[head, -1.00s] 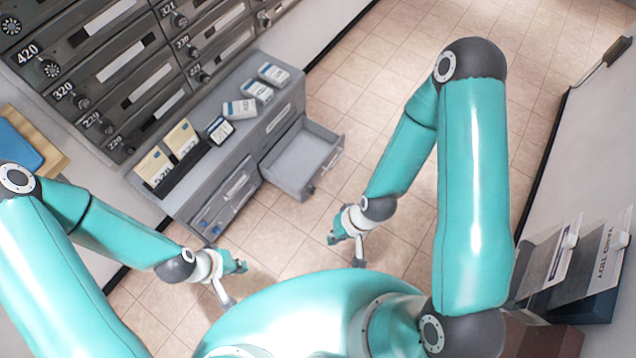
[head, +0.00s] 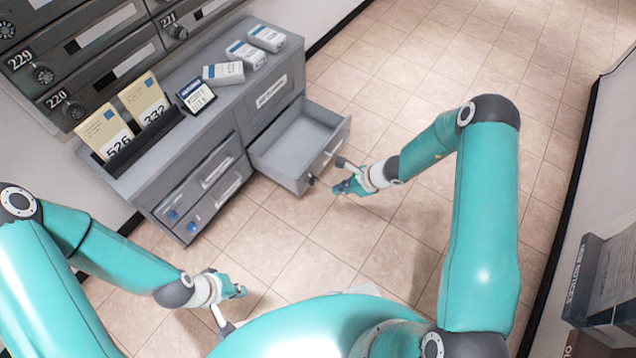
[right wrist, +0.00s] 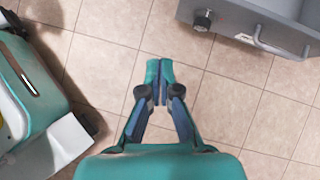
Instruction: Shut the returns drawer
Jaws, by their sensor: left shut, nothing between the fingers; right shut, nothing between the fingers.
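The returns drawer (head: 297,143) is a grey, open, empty drawer pulled out of the right end of the grey cabinet (head: 262,100). Its front has a bar handle and a dark round knob. Its front corner also shows at the top right of the right wrist view (right wrist: 252,24). My right gripper (head: 340,187) is shut and empty, just in front of the drawer front near the knob. In the right wrist view it (right wrist: 159,66) is apart from the drawer, over the floor. My left gripper (head: 240,292) is shut and empty, low over the floor at the left.
Dark mailboxes (head: 80,75) line the wall behind. The tiled floor (head: 420,70) is clear to the right.

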